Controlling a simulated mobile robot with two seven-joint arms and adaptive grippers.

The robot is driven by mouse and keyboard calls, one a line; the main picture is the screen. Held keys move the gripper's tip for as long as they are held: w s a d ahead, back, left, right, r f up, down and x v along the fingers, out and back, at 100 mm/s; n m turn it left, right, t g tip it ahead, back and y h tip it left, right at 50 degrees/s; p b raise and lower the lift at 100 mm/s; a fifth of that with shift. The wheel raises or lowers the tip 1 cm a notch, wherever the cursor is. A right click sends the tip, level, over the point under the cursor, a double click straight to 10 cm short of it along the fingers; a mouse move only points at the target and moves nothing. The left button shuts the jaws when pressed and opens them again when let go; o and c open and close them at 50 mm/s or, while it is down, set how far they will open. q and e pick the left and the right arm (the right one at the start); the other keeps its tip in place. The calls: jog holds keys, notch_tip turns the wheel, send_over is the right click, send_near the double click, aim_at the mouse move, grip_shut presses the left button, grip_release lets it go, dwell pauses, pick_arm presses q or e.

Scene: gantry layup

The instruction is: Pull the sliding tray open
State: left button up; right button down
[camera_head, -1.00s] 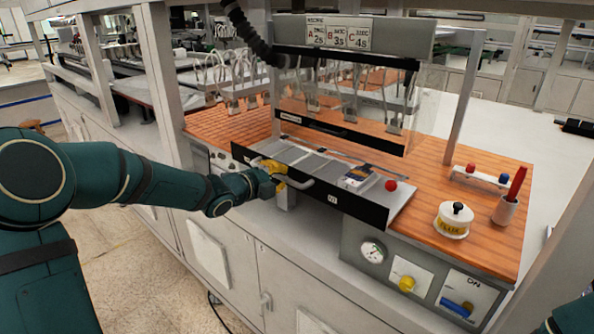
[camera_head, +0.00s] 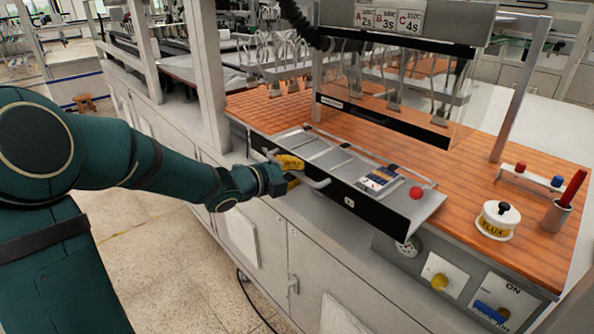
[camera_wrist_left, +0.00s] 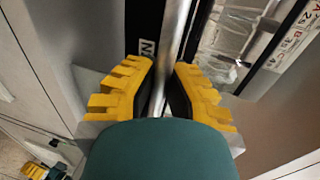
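The sliding tray (camera_head: 325,157) is a grey metal plate with a black front panel (camera_head: 352,198). It juts out past the front edge of the wooden worktop and partly covers the gauge below. A silver bar handle (camera_head: 318,184) sits on its front. My left gripper (camera_head: 288,172), with yellow fingers, is at the handle's left part. In the left wrist view the handle bar (camera_wrist_left: 176,45) runs between the finger pads of the gripper (camera_wrist_left: 166,85), which are closed on it. A circuit board (camera_head: 380,181) and a red ball knob (camera_head: 416,193) are at the tray's right.
A clear shield (camera_head: 395,95) hangs over the worktop (camera_head: 470,165) behind the tray. A flux pot (camera_head: 496,220) and a cup with a red tool (camera_head: 557,214) stand at the right. A control panel (camera_head: 455,280) is below. Floor is free at the left front.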

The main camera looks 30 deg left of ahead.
pick_arm(q)
jog(key=o, duration=0.5)
jog(key=shift+s+a, duration=0.25)
jog(key=shift+s, duration=0.35)
jog(key=shift+w, duration=0.25)
jog(key=v, duration=1.2)
jog(key=shift+s+d, duration=0.1)
jog(key=w+d+f+n+g, duration=0.1)
jog(key=w+d+f+n, duration=0.1)
jog(key=d+f+n, duration=0.4)
jog(key=w+d+f+n+g+y, duration=0.15)
jog(key=f+n, duration=0.25)
jog(key=f, duration=0.4)
jog(key=w+d+f+n+g, duration=0.1)
jog(key=w+d+f+n, duration=0.2)
jog(key=f, duration=0.4)
jog(key=s+d+f+n+g, duration=0.9)
jog(key=s+d+f+n, duration=0.2)
jog(key=s+d+f, duration=0.3)
notch_tip(320, 180, down, 5)
jog(key=shift+s+d+r, duration=0.15)
jog(key=shift+s+d, duration=0.15)
jog(key=shift+s, duration=0.65)
